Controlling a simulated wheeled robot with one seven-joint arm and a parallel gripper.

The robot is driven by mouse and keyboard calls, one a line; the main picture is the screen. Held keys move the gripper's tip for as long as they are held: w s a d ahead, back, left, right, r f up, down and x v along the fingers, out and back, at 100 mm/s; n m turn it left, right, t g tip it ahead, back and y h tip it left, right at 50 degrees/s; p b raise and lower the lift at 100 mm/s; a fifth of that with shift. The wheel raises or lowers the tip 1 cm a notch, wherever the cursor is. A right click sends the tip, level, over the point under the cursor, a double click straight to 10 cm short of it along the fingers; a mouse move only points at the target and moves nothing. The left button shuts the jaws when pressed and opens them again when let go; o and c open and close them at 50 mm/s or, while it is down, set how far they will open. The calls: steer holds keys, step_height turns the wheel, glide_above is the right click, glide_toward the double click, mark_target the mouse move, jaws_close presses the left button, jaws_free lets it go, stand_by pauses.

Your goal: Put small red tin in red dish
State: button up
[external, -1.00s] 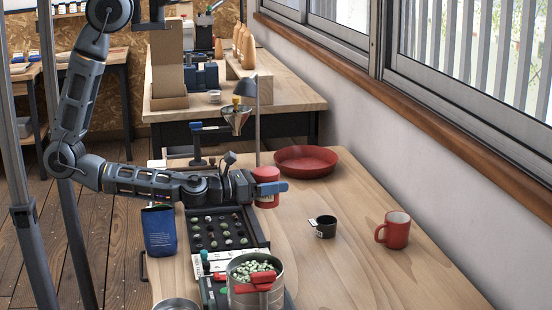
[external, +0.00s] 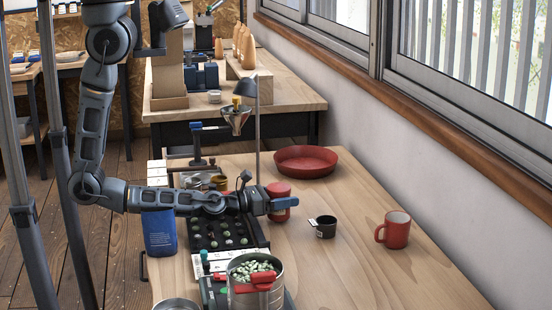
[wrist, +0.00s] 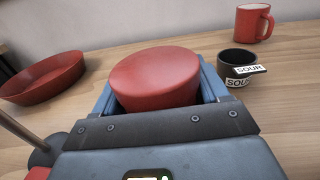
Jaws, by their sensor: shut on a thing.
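The small red tin (external: 278,191) is between the fingers of my gripper (external: 281,204), which is shut on it. In the wrist view the tin's red lid (wrist: 157,78) fills the space between the fingers. The tin is upright near the lamp post; I cannot tell whether its base touches the table. The round red dish (external: 305,162) is empty and lies on the table beyond and to the right of the tin. In the wrist view the dish (wrist: 42,80) is at the left, apart from my gripper.
A small black cup (external: 325,227) with a label and a red mug (external: 395,230) stand to the right. A lamp post (external: 257,125) rises close to my gripper. A bean-filled can (external: 254,280) and a sample tray (external: 222,232) are nearer. Table between tin and dish looks clear.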

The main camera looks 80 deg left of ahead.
mark_target(269, 218)
steer(key=shift+f, duration=0.5)
steer(key=shift+f, duration=0.25)
steer(key=o, duration=1.1)
steer(key=shift+r, duration=0.15)
steer(key=shift+r, duration=0.25)
steer(key=s, duration=0.3)
steer(key=s+b, duration=0.1)
steer(key=shift+s+d+f, duration=0.2)
steer(key=shift+s+f, duration=0.05)
steer(key=shift+f, duration=0.1)
steer(key=r, duration=0.2)
steer(key=r+p, duration=0.1)
steer(key=r, duration=0.2)
steer(key=shift+s+r, duration=0.3)
steer(key=shift+r, duration=0.1)
steer(key=shift+r+p, duration=0.5)
steer(key=shift+r, duration=0.3)
